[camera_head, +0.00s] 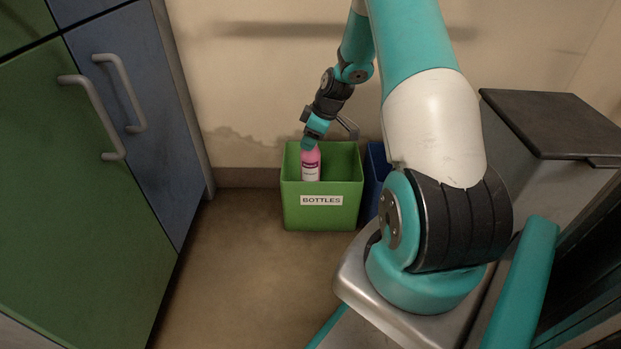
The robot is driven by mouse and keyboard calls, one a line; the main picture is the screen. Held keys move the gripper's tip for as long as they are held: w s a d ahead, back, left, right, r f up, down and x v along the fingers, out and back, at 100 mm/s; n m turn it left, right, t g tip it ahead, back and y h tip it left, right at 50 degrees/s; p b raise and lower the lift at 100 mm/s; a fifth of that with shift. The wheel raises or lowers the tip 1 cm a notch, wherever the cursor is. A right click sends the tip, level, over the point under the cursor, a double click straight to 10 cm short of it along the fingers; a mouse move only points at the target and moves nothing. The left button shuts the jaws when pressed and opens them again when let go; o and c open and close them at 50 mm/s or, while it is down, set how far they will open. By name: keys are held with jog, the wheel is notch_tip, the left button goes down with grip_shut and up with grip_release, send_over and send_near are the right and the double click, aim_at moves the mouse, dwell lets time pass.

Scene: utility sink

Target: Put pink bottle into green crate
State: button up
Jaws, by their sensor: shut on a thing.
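The pink bottle (311,164) is upright at the left part of the opening of the green crate (322,217), with a white label on its side. The crate stands on the floor against the wall and bears a "BOTTLES" label. My gripper (309,146) reaches down from above and is shut on the top of the bottle. The bottle's lower end is inside the crate, hidden behind the front wall. I cannot tell whether it touches the crate's floor. The right part of the crate's opening looks empty.
A blue bin (373,180) stands close to the right of the crate, partly hidden by my arm. Green (75,190) and blue (135,110) cabinet fronts with handles are at the left. Bare floor (235,270) lies in front of the crate. A dark-topped unit (550,120) is at the right.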

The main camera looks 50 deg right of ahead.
aim_at(311, 165)
notch_tip(311, 165, down, 10)
jog(key=b, duration=0.5)
jog(key=shift+f, duration=0.1)
jog(key=o, duration=1.2)
jog(key=shift+c, duration=0.2)
